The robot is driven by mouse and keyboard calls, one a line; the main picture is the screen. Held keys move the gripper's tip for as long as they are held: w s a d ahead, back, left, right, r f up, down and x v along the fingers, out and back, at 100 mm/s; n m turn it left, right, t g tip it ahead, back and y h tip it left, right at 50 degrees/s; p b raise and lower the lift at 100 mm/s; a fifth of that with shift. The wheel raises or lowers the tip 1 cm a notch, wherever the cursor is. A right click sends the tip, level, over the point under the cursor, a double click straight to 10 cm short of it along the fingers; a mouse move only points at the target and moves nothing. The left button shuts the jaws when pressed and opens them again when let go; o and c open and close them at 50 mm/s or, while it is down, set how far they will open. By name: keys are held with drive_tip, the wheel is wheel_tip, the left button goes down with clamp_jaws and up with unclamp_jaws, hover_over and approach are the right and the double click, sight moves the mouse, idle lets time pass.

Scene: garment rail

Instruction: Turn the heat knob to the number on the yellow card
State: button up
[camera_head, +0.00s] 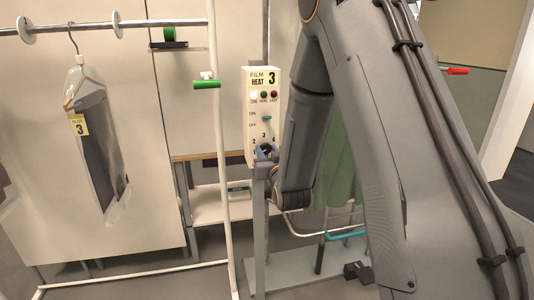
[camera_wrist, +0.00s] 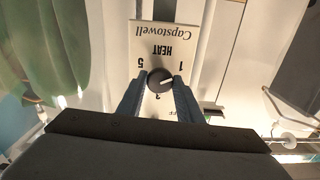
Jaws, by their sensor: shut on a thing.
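A yellow card (camera_head: 79,125) with a black 3 hangs on the covered garment at the left in the head view. The pale control box (camera_head: 263,105), marked FILM HEAT with a large 3, stands on a grey post. Its dark heat knob (camera_wrist: 160,80) shows in the wrist view, upside down, with 1 on the right, 5 on the left and 3 below. The knob's pale pointer line seems to point to the right, towards the 1 side. My gripper (camera_wrist: 160,88) is shut on the knob, one finger on each side. In the head view my arm partly hides the knob.
A rail (camera_head: 120,25) carries the garment at the upper left. A green hanging cloth (camera_head: 338,165) is behind my arm.

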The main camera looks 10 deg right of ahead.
drive_tip(key=m+b, duration=0.3)
drive_tip(key=m, duration=0.2)
drive_tip(key=shift+m, duration=0.4)
drive_tip(key=m+b, duration=0.3)
drive_tip(key=m, duration=0.3)
drive_tip(key=shift+b, duration=0.35)
drive_tip(key=m+b, duration=0.2)
drive_tip(key=m, duration=0.3)
drive_tip(key=shift+m, duration=0.3)
drive_tip(key=m+b, duration=0.2)
drive_tip(key=m, duration=0.3)
drive_tip(key=shift+m+b, duration=0.3)
drive_tip(key=shift+b, duration=0.05)
drive_tip(key=o, duration=1)
drive_tip(key=shift+o, duration=0.2)
drive_tip(key=shift+s, duration=0.1)
